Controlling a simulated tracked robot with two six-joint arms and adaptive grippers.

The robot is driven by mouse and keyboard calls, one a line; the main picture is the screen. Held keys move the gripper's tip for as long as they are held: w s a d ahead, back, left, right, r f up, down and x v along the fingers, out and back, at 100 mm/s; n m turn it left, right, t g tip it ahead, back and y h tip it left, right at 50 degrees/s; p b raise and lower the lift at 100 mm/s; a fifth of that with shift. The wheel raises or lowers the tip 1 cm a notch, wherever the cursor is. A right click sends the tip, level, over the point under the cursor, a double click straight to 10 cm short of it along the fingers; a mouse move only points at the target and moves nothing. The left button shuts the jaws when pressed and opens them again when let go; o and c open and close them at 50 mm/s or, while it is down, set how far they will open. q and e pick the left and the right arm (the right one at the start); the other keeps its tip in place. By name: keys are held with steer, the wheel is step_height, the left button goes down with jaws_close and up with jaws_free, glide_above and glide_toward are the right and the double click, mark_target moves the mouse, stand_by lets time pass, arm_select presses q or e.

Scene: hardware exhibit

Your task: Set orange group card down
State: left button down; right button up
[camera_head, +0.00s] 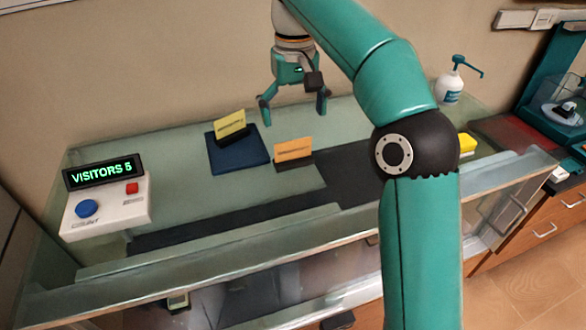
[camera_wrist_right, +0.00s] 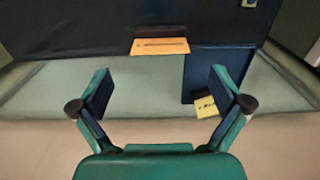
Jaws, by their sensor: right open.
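The orange group card (camera_head: 293,149) stands in a dark holder on the glass counter, to the right of a dark blue mat (camera_head: 240,158). In the right wrist view the orange card (camera_wrist_right: 161,46) lies ahead of the fingertips, apart from them. My right gripper (camera_head: 294,110) is open and empty above the back of the counter, behind the card; its two spread fingers also show in the right wrist view (camera_wrist_right: 160,85). A yellow card (camera_head: 230,124) stands on the back part of the blue mat. My left gripper is not in view.
A white counter box (camera_head: 108,207) with a "VISITORS 5" display (camera_head: 104,172), blue button and red button stands at the left. A pump bottle (camera_head: 450,85) and a yellow block (camera_head: 467,143) are at the right. A dark strip crosses the counter's front.

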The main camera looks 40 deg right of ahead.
step_height(320, 180, down, 5)
steer(key=shift+r+b, duration=0.15)
steer(key=shift+b, duration=0.5)
steer(key=shift+w+f+b, duration=0.2)
steer(key=shift+f+b, duration=0.1)
steer(key=shift+f, duration=1.15)
steer(key=shift+w+f+b, duration=0.15)
steer(key=shift+f+b, duration=0.1)
steer(key=shift+f, duration=1.15)
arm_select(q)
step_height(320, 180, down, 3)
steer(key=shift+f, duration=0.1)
arm_select(e)
steer(key=c, duration=1)
step_height(320, 180, up, 10)
steer(key=p, duration=0.4)
arm_select(q)
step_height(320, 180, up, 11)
steer(key=p, duration=0.7)
arm_select(e)
step_height(320, 180, up, 10)
glide_above(293, 159)
